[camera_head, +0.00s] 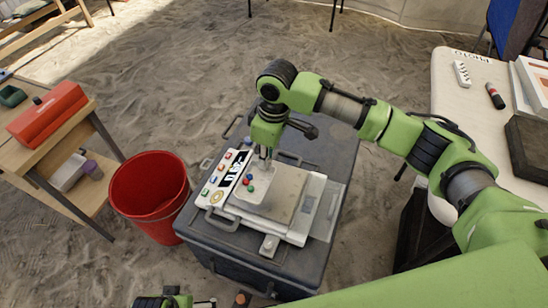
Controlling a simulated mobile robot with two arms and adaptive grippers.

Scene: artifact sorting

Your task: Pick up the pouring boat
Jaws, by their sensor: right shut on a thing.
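The pouring boat appears to be the pale, shallow dish (262,198) on top of the white scale (292,236). A few small coloured pieces, red, blue and green, show at its left part. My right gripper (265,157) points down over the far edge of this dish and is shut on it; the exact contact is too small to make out. The dish appears to be at or just above the scale's plate. My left gripper (165,300) shows only in part at the bottom edge; its fingers cannot be made out.
The scale stands on a dark case (325,150) with coloured buttons and a display at its left. A red bucket (150,195) stands left of the case. A wooden table (50,150) with a red toolbox (47,114) is farther left. A white table (460,95) is at right.

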